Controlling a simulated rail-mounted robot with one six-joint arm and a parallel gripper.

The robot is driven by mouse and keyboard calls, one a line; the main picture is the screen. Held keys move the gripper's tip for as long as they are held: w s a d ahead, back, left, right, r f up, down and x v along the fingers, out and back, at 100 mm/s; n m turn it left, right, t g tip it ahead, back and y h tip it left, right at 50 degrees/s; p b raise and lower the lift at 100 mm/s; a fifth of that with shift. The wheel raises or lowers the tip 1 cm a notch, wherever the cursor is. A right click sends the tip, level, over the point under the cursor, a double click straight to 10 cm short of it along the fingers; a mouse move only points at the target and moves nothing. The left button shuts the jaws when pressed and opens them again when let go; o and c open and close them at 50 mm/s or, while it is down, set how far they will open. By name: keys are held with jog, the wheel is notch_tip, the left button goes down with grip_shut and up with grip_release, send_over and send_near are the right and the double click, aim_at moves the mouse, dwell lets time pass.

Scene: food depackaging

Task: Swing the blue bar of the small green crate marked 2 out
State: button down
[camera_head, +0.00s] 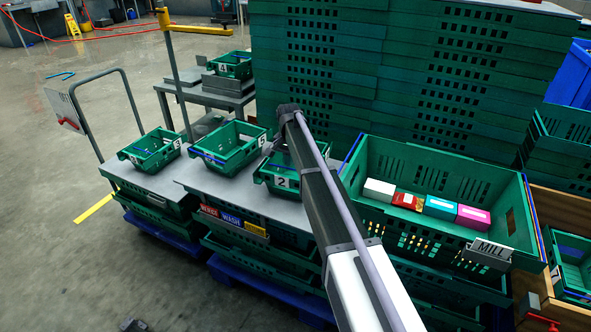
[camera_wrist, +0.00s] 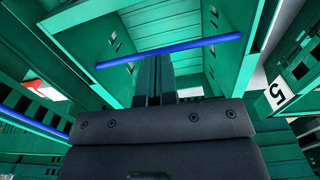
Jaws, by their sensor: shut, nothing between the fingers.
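The small green crate marked 2 (camera_head: 267,178) stands on the grey table beside the large green crate, its label facing the camera. My arm hides part of it. In the wrist view a blue bar (camera_wrist: 205,43) crosses a green crate (camera_wrist: 165,18), probably this one. My gripper (camera_wrist: 153,60) is shut and empty, its fingertips close to the middle of the bar. I cannot tell whether they touch it. In the head view the fingers are hidden behind my arm.
Another small green crate (camera_head: 213,155) stands just left, and one more (camera_head: 150,158) farther left. A label 5 (camera_wrist: 278,93) shows close on the right in the wrist view. The large crate (camera_head: 420,235) with several boxes stands right. Tall stacked crates (camera_head: 400,70) block the back.

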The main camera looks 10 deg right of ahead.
jog(key=shift+f+b, duration=0.75)
jog(key=shift+f, duration=0.1)
jog(key=shift+r+p, duration=0.35)
jog(key=shift+w+d, duration=0.35)
jog(key=shift+w, duration=0.2)
jog(key=shift+w+d, duration=0.35)
jog(key=shift+w, duration=0.2)
jog(key=shift+f, duration=0.1)
notch_tip(320, 180, down, 3)
jog(key=b, duration=0.2)
jog(key=shift+r+b, duration=0.2)
jog(key=shift+b, duration=0.15)
